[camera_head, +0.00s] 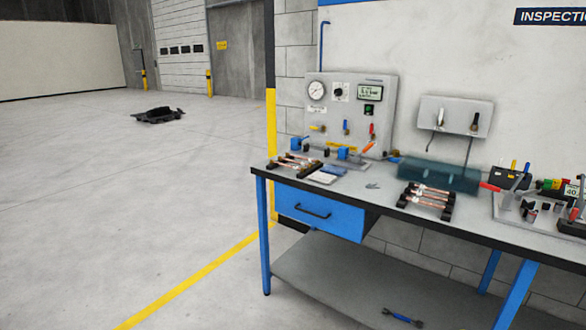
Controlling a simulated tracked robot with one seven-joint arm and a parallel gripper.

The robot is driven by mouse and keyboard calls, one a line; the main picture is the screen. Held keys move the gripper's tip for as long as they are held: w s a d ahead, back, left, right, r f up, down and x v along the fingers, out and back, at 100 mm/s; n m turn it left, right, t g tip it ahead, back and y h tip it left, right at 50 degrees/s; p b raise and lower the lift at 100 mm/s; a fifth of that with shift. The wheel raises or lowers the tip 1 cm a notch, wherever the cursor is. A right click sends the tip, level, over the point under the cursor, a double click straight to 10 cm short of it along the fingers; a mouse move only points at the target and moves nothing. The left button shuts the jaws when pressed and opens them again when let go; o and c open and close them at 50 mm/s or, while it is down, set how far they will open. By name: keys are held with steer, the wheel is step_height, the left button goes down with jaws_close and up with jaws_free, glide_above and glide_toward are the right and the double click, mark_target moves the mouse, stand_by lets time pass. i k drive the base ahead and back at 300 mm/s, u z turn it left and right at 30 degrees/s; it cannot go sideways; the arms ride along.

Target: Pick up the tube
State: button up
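Several copper tubes lie on the workbench in two groups. One group of copper tubes (428,198) rests across a black rack near the middle of the bench, close to its front edge. Another group of copper tubes (296,162) rests on a black rack at the bench's left end. I cannot tell which tube is meant, and single tubes are small in this view. My gripper is not in view.
The workbench (385,196) has blue legs, a drawer (320,211) and a lower shelf (350,275) holding a blue wrench (403,317). A gauge panel (350,105) stands behind. A teal translucent box (438,174) lies behind the middle rack. Tools crowd the right end.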

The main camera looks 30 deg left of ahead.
mark_target(288, 155)
steer(key=u, duration=0.8)
steer(key=k, duration=1.05)
steer(key=u, duration=1.1)
steer(key=i, duration=2.2)
steer(key=z, duration=0.6)
steer(key=i, duration=1.35)
steer(key=z, duration=0.7)
steer(key=i, duration=0.85)
steer(key=z, duration=0.25)
steer(key=k, duration=0.7)
steer(key=z, duration=0.05)
